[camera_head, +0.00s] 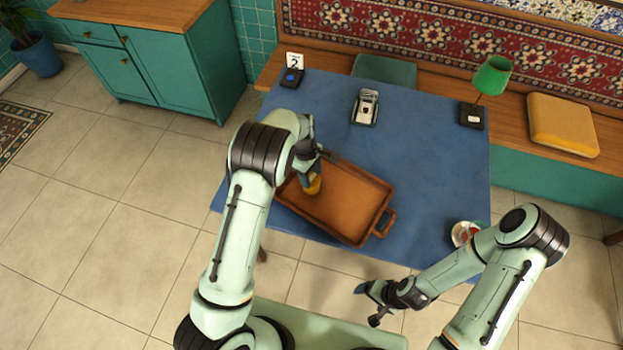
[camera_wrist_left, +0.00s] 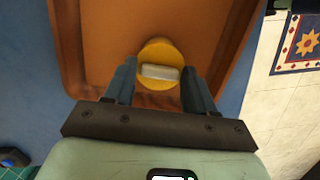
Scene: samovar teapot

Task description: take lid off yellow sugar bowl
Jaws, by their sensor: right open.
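The yellow sugar bowl (camera_head: 313,185) stands on the brown tray (camera_head: 352,229), near its left end, partly hidden by my left gripper (camera_head: 311,174). In the left wrist view the bowl's round yellow top (camera_wrist_left: 158,52) shows from above, with a pale bar-shaped piece (camera_wrist_left: 160,72) across it. My left gripper (camera_wrist_left: 159,72) points down at it, its fingers apart on either side of the pale piece. I see a gap between the fingers and that piece. My right gripper (camera_head: 367,304) is open and empty, off the table's front edge.
A small plate with red pieces (camera_head: 465,234) sits at the table's right edge, near my right arm. A green lamp (camera_head: 492,76), a metal-and-glass item (camera_head: 366,106) and a number card (camera_head: 294,62) stand further back. The blue tabletop (camera_head: 430,150) is clear between.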

